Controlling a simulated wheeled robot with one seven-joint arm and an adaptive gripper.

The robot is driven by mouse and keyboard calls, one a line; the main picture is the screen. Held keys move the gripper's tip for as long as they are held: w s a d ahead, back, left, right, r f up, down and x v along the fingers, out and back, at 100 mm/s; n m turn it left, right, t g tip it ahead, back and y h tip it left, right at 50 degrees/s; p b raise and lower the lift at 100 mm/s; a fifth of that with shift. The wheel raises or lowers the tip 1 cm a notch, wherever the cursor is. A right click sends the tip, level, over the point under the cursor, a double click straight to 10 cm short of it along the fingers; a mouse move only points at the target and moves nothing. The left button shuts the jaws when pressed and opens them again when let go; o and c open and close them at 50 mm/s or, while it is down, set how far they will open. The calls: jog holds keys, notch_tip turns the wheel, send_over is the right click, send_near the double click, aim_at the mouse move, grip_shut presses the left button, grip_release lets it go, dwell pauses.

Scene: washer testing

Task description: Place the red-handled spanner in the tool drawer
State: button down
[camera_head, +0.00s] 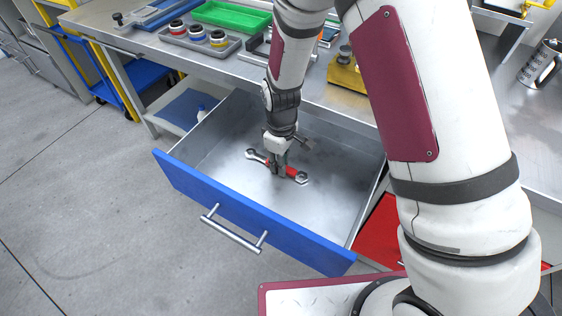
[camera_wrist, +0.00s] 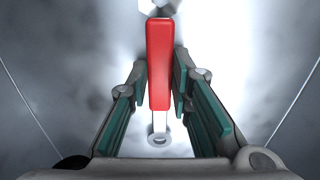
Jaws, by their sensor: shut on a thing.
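The red-handled spanner (camera_head: 292,172) is inside the open tool drawer (camera_head: 235,207), near the middle, with its metal ends showing on both sides of my gripper (camera_head: 278,170). My gripper points down into the drawer and is shut on the spanner. In the wrist view the red handle (camera_wrist: 160,60) lies lengthwise between the green-padded fingers, with a ring end close to the palm; the far end is cut off by the top edge. The spanner is at or just above the drawer floor; I cannot tell whether it touches. The drawer has a blue front and metal walls.
The workbench (camera_head: 150,42) above the drawer holds a green tray (camera_head: 231,15), a grey tray with several small containers (camera_head: 200,40) and a yellow fixture (camera_head: 345,72). The drawer floor around the spanner is bare. A blue cart (camera_head: 140,75) stands at the left.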

jog(key=c, duration=1.4)
grip_release()
jog(key=shift+c, duration=0.2)
